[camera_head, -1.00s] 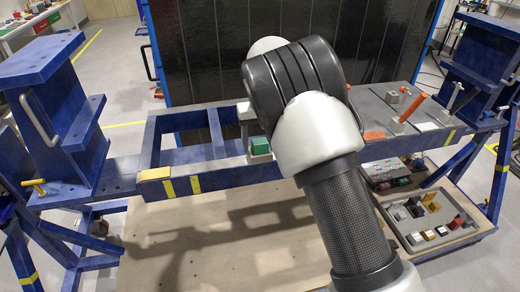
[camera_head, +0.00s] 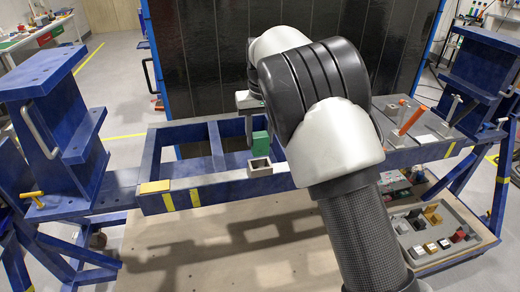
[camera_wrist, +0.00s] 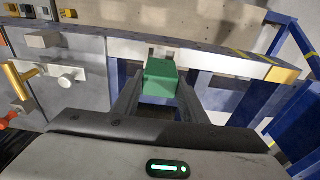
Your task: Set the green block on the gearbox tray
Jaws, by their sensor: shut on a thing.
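The green block (camera_head: 260,141) is held by my gripper (camera_head: 252,126) above the blue frame, just behind and above a grey open-topped holder (camera_head: 260,168). In the wrist view the green block (camera_wrist: 160,80) sits between both fingers, with the grey holder partly seen beyond it. My forearm hides part of the frame's middle in the head view. Two trays lie low at the right: one with several coloured blocks (camera_head: 403,246) and a darker one with red and green parts (camera_head: 391,188). I cannot tell which is the gearbox tray.
A grey plate with orange-handled clamps (camera_head: 410,120) covers the right part of the frame. Blue stands rise at the left (camera_head: 60,130) and right (camera_head: 474,70). A large dark panel (camera_head: 210,60) stands behind. The frame's left bays are open.

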